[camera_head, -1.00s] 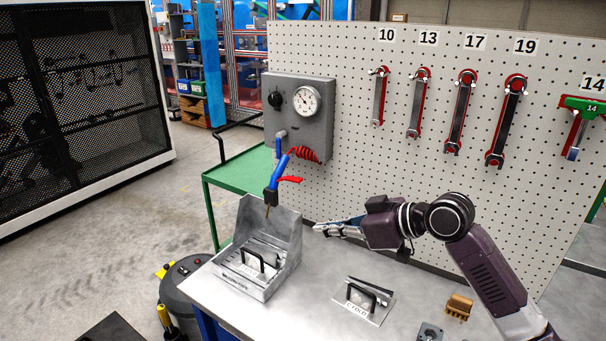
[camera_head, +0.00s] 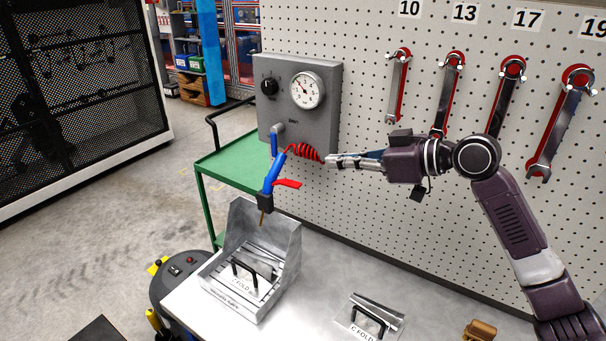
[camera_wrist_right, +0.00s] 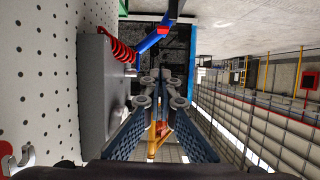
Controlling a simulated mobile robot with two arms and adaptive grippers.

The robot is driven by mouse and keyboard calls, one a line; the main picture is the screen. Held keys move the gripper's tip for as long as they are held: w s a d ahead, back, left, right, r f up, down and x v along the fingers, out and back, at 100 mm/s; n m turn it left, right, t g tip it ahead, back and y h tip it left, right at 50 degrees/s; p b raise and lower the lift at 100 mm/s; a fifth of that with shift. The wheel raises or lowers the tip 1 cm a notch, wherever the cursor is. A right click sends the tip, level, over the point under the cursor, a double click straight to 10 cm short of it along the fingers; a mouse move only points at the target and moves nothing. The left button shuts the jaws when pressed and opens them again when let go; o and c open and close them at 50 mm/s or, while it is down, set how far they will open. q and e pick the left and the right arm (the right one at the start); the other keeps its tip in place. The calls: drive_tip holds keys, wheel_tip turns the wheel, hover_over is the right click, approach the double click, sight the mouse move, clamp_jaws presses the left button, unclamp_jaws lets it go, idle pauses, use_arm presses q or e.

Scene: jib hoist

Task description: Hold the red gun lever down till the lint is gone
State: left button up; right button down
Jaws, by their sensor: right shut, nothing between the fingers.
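The blue air gun (camera_head: 272,178) hangs nozzle down from the grey regulator box (camera_head: 325,105) by a red coiled hose (camera_head: 303,151). Its red lever (camera_head: 287,183) sticks out to the right. The gun also shows at the top of the right wrist view (camera_wrist_right: 152,40). Below the nozzle stands a grey metal tray box (camera_head: 281,233) holding a black-handled part (camera_head: 252,268). I cannot make out any lint. My right gripper (camera_head: 329,161) is shut and empty, to the right of the gun and a little above the lever, apart from it. My left gripper is not in view.
A pegboard (camera_head: 385,190) with hanging wrenches (camera_head: 506,97) stands behind my right arm. A second handled part (camera_head: 371,315) and a brown block (camera_head: 480,330) lie on the bench. A green cart (camera_head: 225,163) and a vacuum (camera_head: 180,275) stand at left.

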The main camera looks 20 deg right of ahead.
drive_tip(key=p, duration=0.5)
hover_over(298, 185)
wheel_tip(298, 185, down, 3)
drive_tip(key=shift+s+r, duration=0.1)
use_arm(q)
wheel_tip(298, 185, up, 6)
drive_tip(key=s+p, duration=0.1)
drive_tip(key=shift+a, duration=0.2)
use_arm(e)
drive_tip(key=f, duration=0.4)
drive_tip(key=shift+s+d+f, duration=0.2)
drive_tip(key=shift+s+d, duration=0.15)
drive_tip(key=shift+d, duration=0.05)
drive_tip(key=shift+a, duration=0.1)
drive_tip(key=shift+f, duration=0.1)
